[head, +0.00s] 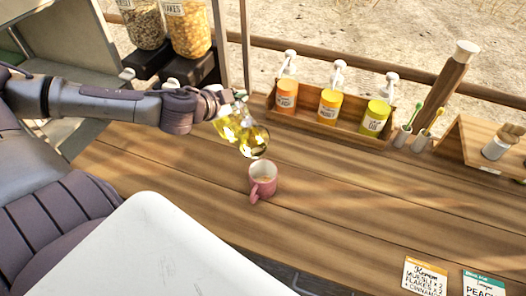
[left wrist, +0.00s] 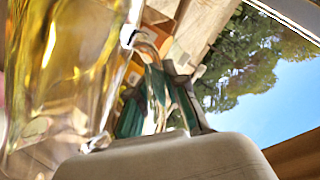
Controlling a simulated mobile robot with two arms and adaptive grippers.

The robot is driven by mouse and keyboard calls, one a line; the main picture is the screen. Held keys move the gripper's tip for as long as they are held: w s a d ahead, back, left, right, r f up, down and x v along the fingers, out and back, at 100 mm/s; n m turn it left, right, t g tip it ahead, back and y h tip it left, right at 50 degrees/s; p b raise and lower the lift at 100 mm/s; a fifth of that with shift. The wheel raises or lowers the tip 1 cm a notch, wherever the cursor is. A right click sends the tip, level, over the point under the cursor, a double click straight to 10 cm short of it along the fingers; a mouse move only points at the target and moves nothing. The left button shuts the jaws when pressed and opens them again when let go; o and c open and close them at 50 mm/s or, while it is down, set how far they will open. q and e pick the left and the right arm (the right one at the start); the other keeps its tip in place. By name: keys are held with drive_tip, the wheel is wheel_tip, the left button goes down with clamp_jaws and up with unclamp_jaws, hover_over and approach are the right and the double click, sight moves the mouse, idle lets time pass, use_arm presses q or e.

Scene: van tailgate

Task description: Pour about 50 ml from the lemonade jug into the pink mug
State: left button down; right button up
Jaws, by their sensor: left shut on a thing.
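The lemonade jug (head: 240,133) is clear and holds yellow liquid. It is tilted in the air, its lower right end above the pink mug. My left gripper (head: 222,98) is shut on the jug at its upper left side. The jug also fills the left of the left wrist view (left wrist: 60,80), close up and blurred. The pink mug (head: 261,188) stands upright on the wooden counter, its handle toward the front. A little yellowish tint shows inside it; I cannot tell the level. No clear stream shows between jug and mug. My right gripper is not in view.
A wooden tray (head: 318,122) with several pump bottles stands behind on the wooden counter (head: 360,205). Cups with toothbrushes (head: 402,135) and a wooden stand (head: 478,150) are at the right. Cereal dispensers (head: 187,28) stand at the back left. Order cards (head: 425,275) lie at the front right.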

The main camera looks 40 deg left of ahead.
use_arm(q)
drive_tip(key=shift+s+d+r, duration=0.15)
drive_tip(key=shift+d+r, duration=0.35)
drive_tip(key=shift+d, duration=0.1)
idle(1.1)
drive_tip(key=shift+a+f, duration=0.1)
drive_tip(key=shift+a, duration=0.2)
drive_tip(key=shift+w+a+f+n+h+p, duration=0.45)
drive_tip(key=shift+a+f+p, duration=0.3)
drive_tip(key=shift+p, duration=0.25)
drive_tip(key=f, duration=0.2)
drive_tip(key=a+n+h, duration=0.1)
drive_tip(key=shift+w+f+g+b, duration=0.25)
drive_tip(key=shift+f+g+b, duration=0.1)
drive_tip(key=shift+f+g, duration=0.05)
drive_tip(key=shift+w+d+f+h, duration=0.1)
drive_tip(key=shift+d+f+h, duration=0.1)
drive_tip(key=shift+h, duration=0.05)
drive_tip(key=shift+n, duration=0.25)
drive_tip(key=shift+f+b, duration=0.25)
drive_tip(key=shift+b, duration=0.4)
